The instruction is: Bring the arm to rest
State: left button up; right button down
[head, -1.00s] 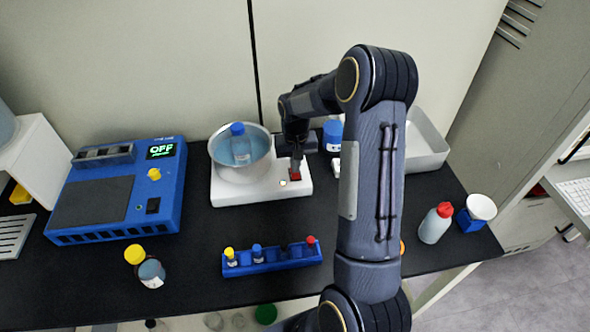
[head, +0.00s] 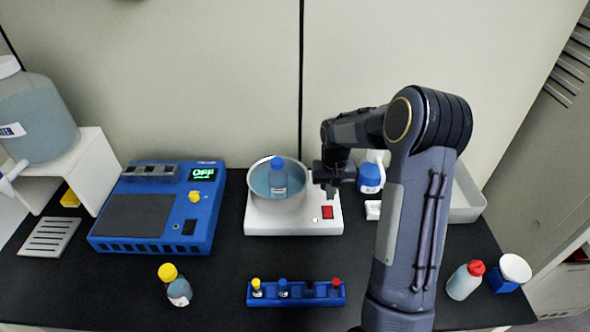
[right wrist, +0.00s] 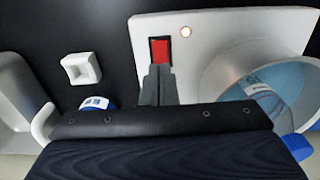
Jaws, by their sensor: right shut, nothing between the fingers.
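My right arm reaches in from the lower right of the head view. My right gripper (head: 332,193) is shut and empty, raised over the right part of the white heating base. In the right wrist view its closed fingertips (right wrist: 157,75) point toward the red switch (right wrist: 159,50). The switch also shows clear of the fingers in the head view (head: 328,212). My left gripper is not in view.
A blue device (head: 158,214) reading OFF stands at left. A blue rack (head: 322,299) with small vials and a yellow-capped bottle (head: 179,291) are in front. A blue-capped bottle (head: 370,176) and grey tray (head: 467,212) stand behind my arm. A red-capped bottle (head: 462,283) is at right.

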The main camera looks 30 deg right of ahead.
jog(key=s+a+r+n+t+y, duration=0.2)
jog(key=s+a+r+t, duration=0.1)
jog(key=s+a+r, duration=0.95)
jog(key=s+a+r+n+t+y, duration=0.1)
jog(key=s+a+r+n+t, duration=0.1)
jog(key=s+a, duration=0.5)
jog(key=s, duration=0.4)
jog(key=shift+s+r+t+y, duration=0.15)
jog(key=shift+s+t+y, duration=0.15)
jog(key=shift+y, duration=0.1)
